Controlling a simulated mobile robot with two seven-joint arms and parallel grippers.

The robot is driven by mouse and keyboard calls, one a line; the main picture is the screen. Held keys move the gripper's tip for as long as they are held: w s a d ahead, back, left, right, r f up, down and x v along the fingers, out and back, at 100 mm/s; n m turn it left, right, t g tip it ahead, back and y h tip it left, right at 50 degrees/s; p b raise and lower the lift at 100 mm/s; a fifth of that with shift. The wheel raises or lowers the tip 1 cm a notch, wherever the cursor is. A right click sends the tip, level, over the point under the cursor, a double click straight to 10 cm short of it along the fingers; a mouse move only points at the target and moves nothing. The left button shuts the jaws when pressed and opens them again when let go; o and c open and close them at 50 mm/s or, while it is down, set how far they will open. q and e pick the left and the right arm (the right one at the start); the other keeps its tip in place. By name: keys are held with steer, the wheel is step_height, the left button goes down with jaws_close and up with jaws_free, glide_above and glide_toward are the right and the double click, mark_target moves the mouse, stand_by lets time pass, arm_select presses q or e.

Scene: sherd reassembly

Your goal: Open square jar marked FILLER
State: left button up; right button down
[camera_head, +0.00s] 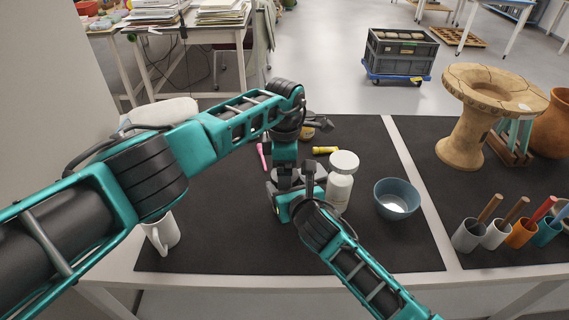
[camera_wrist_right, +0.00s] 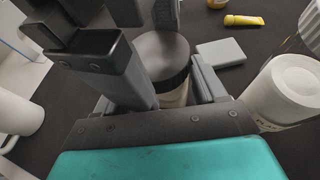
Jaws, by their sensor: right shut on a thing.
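In the right wrist view a small jar (camera_wrist_right: 174,97) with a pale body and a round grey lid (camera_wrist_right: 160,55) stands between the fingers of my right gripper (camera_wrist_right: 168,84), which is shut on it. No FILLER marking is readable, and the jar's shape is mostly hidden. In the head view my right gripper (camera_head: 288,197) is low over the dark mat, and the arms largely cover the jar. My left gripper (camera_head: 286,170) points down just above the same spot. Its dark fingers also show at the lid's far edge in the wrist view (camera_wrist_right: 160,14); their opening is unclear.
A white lidded bottle (camera_head: 340,190) stands close right of the grippers, with a blue bowl (camera_head: 397,199) beyond. A yellow tube (camera_head: 325,150) lies behind. A white mug (camera_head: 161,232) stands left. Cups (camera_head: 467,236) and a clay stand (camera_head: 463,139) are right. The front mat (camera_head: 240,255) is clear.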

arm_select(q)
steer(key=c, duration=1.1)
steer(key=n, duration=0.7)
